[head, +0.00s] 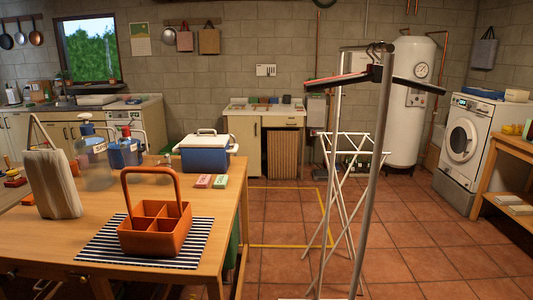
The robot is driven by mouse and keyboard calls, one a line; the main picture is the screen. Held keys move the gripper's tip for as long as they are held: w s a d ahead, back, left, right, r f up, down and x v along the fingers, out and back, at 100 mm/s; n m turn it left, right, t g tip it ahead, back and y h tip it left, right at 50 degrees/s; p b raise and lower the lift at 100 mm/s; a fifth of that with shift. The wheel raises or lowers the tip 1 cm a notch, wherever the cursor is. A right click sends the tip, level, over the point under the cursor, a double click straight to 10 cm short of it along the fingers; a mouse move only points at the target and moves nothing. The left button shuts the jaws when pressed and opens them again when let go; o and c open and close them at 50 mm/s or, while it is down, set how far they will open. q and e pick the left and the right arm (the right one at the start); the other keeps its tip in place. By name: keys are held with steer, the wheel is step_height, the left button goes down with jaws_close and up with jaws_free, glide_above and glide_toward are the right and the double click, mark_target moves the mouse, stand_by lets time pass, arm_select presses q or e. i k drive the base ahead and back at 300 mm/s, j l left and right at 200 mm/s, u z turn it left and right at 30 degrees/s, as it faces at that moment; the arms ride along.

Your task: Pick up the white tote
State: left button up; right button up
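No thing in the head view is plainly a pure white tote. The closest match is an off-white, upright bag-like thing (50,184) at the left of the wooden table, with a thin loop rising behind it. I cannot tell whether the loop belongs to it. A pinkish bag (185,41) and a brown bag (209,41) hang on the back wall. A grey bag (484,53) hangs at the far right. Neither of my grippers is in view.
The wooden table (70,240) bears an orange caddy (155,235) on a striped mat (100,252), a blue cooler (205,158) and bottles. A tall metal stand (376,170) and a white drying rack (345,190) stand to its right. Tiled floor (420,250) is clear further right.

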mark_target(54, 191)
steer(key=u, duration=1.35)
steer(key=i+j+u, duration=0.6)
steer(key=i, duration=0.35)
steer(key=i+u, duration=0.45)
steer(key=i, duration=1)
steer(key=i+j+z, duration=0.1)
steer(key=i+z, duration=0.25)
steer(key=i+j+z, duration=0.2)
steer(key=i+z, duration=0.15)
steer(key=i, duration=0.2)
steer(key=i+j+z, duration=0.15)
steer(key=z, duration=0.25)
steer(key=i+j+z, duration=0.2)
steer(key=z, duration=0.2)
steer(key=i+j+z, duration=0.2)
steer(key=z, duration=0.2)
steer(key=i+j+z, duration=0.1)
steer(key=j+z, duration=0.3)
